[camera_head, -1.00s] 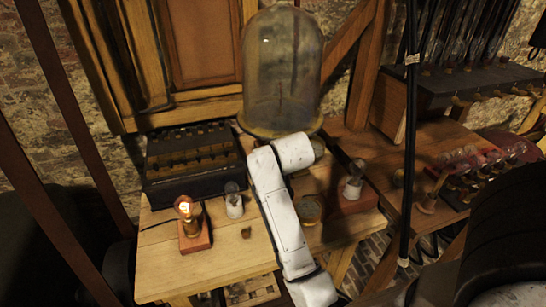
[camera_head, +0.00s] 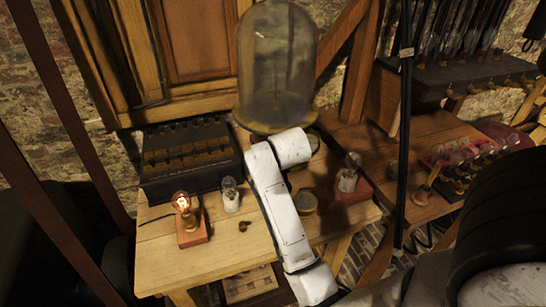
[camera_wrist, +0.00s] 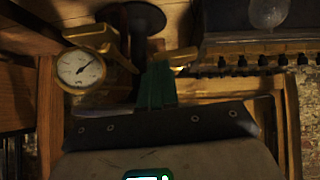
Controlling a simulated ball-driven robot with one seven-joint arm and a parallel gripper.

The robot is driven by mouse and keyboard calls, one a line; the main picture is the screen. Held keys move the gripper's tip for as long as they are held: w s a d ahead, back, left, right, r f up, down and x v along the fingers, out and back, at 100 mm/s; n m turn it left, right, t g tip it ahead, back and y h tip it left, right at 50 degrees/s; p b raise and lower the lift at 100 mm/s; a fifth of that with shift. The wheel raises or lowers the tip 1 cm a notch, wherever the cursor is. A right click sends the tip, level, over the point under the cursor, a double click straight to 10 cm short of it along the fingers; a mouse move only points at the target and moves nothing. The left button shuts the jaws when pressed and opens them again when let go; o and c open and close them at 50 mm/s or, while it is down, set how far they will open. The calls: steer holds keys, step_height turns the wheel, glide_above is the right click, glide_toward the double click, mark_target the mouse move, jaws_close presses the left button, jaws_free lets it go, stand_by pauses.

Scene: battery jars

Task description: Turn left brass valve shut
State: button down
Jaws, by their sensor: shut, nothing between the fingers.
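In the wrist view, brass-coloured fittings lie beside and beyond my gripper (camera_wrist: 157,70). They include a short brass bar (camera_wrist: 182,57) just right of the green fingertips and a brass piece (camera_wrist: 120,48) to their left. I cannot tell which is the left valve, or whether the fingers touch either piece. A round white dial gauge (camera_wrist: 78,69) with a brass rim is left of the fingers. My gripper's green fingers are together, with nothing seen between them.
In the head view, a wooden table (camera_head: 190,262) holds a dark battery box (camera_head: 188,158), a lit bulb on a block (camera_head: 193,235) and a small unlit bulb (camera_head: 230,195). A second bulb stand (camera_head: 352,187) is right of my arm. A black pole (camera_head: 404,130) stands further right.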

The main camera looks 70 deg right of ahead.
steer(key=shift+r, duration=0.15)
steer(key=shift+r+p, duration=0.7)
steer(key=shift+p, duration=0.2)
